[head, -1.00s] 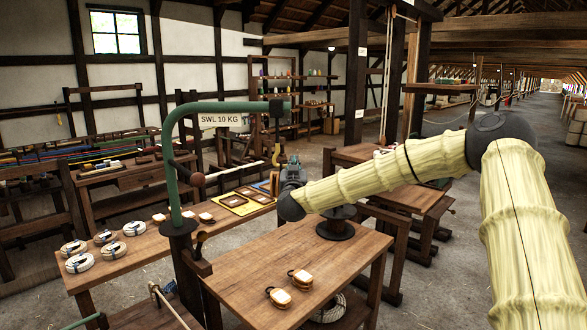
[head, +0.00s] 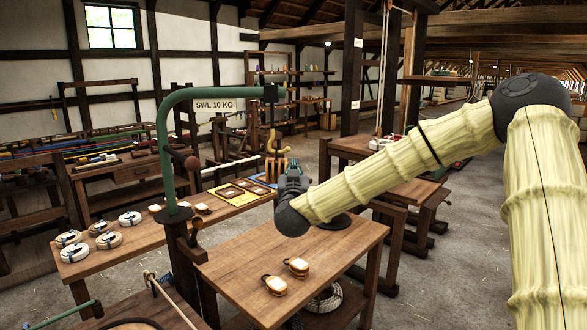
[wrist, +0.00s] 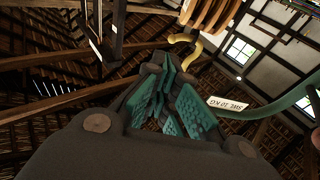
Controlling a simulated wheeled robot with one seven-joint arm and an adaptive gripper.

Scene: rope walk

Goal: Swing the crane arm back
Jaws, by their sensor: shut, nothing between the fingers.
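The crane arm (head: 215,93) is a green bent pipe on a dark post (head: 178,235). It reaches right over the work tables and bears a sign (head: 214,105) reading SWL 10 KG. A brown ball knob (head: 192,163) stands out from its upright. My gripper (head: 291,168) is shut and empty beside the hanging hook and block. In the wrist view the teal-padded fingers (wrist: 170,85) point up near the hook (wrist: 185,42) and wooden block (wrist: 210,22). The pipe (wrist: 285,103) is at right. Contact is unclear.
The near table (head: 330,250) holds two small wood-and-white items (head: 297,267). More benches (head: 405,190) stand right. Open floor (head: 440,285) lies at lower right.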

